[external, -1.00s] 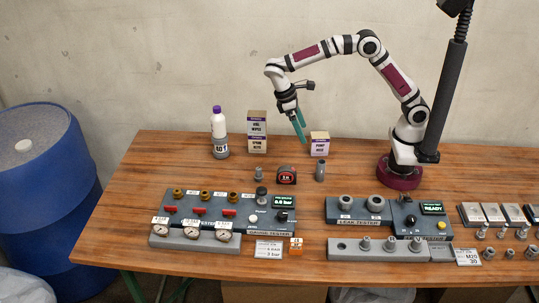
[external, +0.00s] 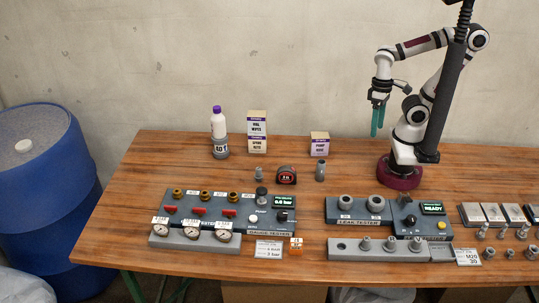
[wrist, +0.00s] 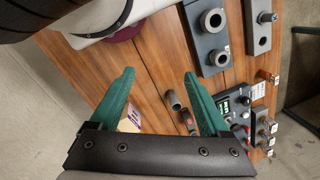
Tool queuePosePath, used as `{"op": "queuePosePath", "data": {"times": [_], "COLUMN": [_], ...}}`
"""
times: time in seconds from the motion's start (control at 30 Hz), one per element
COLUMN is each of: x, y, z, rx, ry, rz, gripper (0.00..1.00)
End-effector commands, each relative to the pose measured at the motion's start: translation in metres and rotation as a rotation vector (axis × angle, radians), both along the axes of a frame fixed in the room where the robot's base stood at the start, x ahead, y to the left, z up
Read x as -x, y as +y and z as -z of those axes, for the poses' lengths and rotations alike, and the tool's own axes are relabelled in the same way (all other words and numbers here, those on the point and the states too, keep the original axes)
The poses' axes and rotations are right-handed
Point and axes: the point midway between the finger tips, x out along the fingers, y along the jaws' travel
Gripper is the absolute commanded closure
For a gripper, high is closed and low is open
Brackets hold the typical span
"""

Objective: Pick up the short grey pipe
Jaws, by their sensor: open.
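The short grey pipe (external: 320,171) stands upright on the wooden table, just right of the tape measure and in front of the small pump box. In the wrist view the grey pipe (wrist: 173,100) shows between my fingers, farther off on the table. My gripper (external: 377,132) is open and empty, with teal fingers pointing down. It hangs high above the table near my base, to the right of the pipe and apart from it. The wrist view shows both fingers (wrist: 160,75) spread wide.
A tape measure (external: 287,175) and a small grey fitting (external: 258,174) stand left of the pipe. The gauge tester (external: 230,210) and leak tester (external: 390,212) lie in front. Boxes (external: 257,131) and a bottle (external: 219,133) stand behind to the left. The wood right of the pipe is clear.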

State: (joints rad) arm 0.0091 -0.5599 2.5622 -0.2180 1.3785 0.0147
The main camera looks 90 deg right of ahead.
Motion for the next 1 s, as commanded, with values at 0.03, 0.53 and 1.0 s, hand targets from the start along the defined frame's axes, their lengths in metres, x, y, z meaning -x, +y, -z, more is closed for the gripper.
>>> {"op": "queuePosePath", "data": {"times": [0.03, 0.53, 1.0], "x": [0.0, -0.122, -0.176], "y": [0.0, -0.007, -0.002], "z": [0.0, 0.019, 0.124], "rx": [0.0, 0.122, 0.164], "ry": [0.0, 0.036, 0.029], "rz": [0.0, 0.354, 0.533], "gripper": [0.26, 0.26, 0.26]}}
